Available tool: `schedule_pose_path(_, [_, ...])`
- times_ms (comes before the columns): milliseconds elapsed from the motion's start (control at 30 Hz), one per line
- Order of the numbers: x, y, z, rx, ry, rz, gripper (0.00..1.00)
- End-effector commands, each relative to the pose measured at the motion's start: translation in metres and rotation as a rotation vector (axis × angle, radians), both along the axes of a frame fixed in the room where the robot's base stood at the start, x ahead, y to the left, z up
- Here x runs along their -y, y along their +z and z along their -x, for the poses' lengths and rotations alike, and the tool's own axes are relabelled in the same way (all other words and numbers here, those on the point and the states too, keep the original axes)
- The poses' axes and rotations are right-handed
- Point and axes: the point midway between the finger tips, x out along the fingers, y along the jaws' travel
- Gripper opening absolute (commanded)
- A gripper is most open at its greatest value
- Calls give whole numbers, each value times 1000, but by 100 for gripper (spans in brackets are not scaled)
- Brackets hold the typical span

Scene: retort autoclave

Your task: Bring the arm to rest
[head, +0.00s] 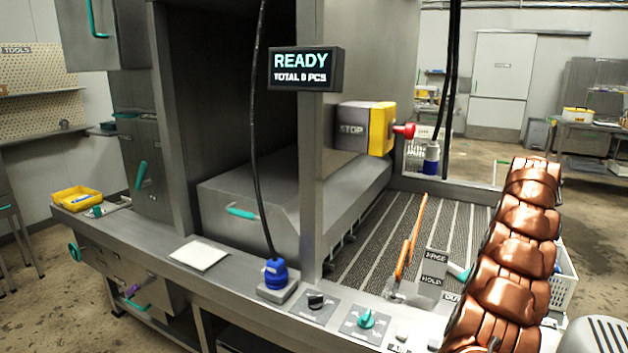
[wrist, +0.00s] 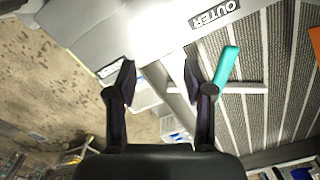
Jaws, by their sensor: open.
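My gripper (wrist: 160,82) is open and empty in the wrist view. Its two dark fingers stand apart with nothing between them. A teal lever handle (wrist: 227,66) lies just right of the right finger; whether they touch I cannot tell. My copper segmented arm (head: 510,250) rises at the right of the head view, in front of the machine's right end. The gripper itself does not show in the head view. A teal lever (head: 459,271) beside the arm is partly hidden by it.
The machine's front ledge (head: 225,282) carries knobs and a blue connector (head: 276,272). An orange lever (head: 411,240) stands by the ribbed conveyor (head: 385,250). A yellow STOP box (head: 381,128) and READY display (head: 306,69) hang above. A white crate (head: 563,288) stands behind my arm.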

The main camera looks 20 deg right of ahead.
Motion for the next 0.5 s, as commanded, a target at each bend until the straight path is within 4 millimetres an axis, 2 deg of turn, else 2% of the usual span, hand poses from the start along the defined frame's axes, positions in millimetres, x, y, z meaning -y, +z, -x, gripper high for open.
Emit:
schedule_pose_path(267, [-38, 18, -23, 12, 95, -15, 52])
schedule_pose_path(367, [-61, 27, -36, 18, 150, -21, 52])
schedule_pose_path(500, [-107, 43, -55, 24, 253, -36, 52])
